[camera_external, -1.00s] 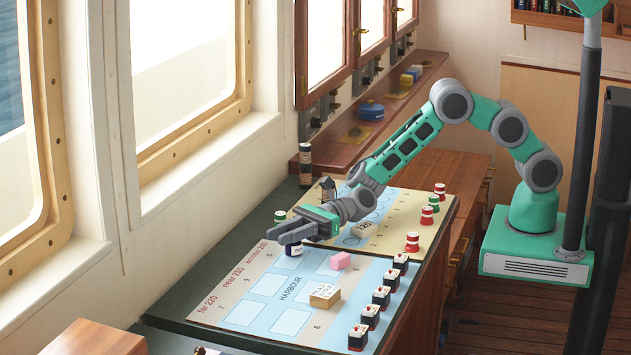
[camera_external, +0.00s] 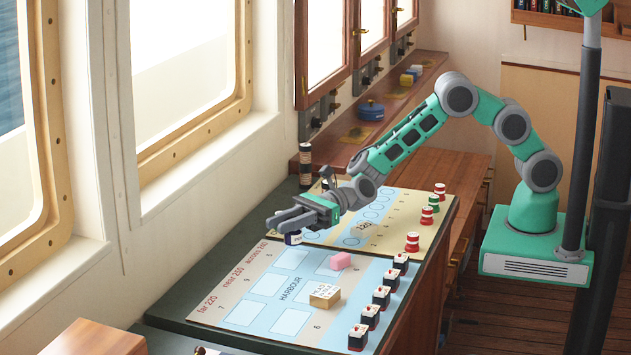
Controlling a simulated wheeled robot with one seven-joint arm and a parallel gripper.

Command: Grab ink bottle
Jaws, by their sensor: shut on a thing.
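The ink bottle (camera_external: 293,239) is small and dark blue with a pale label. It hangs below my gripper (camera_external: 283,222), above the top edge of the blue HARBOUR chart. My gripper is shut on it, and the fingers hide its upper part. The bottle looks upright and slightly clear of the surface, though the gap under it is hard to make out.
Several red and green pieces stand on the yellow chart (camera_external: 395,205). A dark cylinder (camera_external: 305,165) stands behind.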

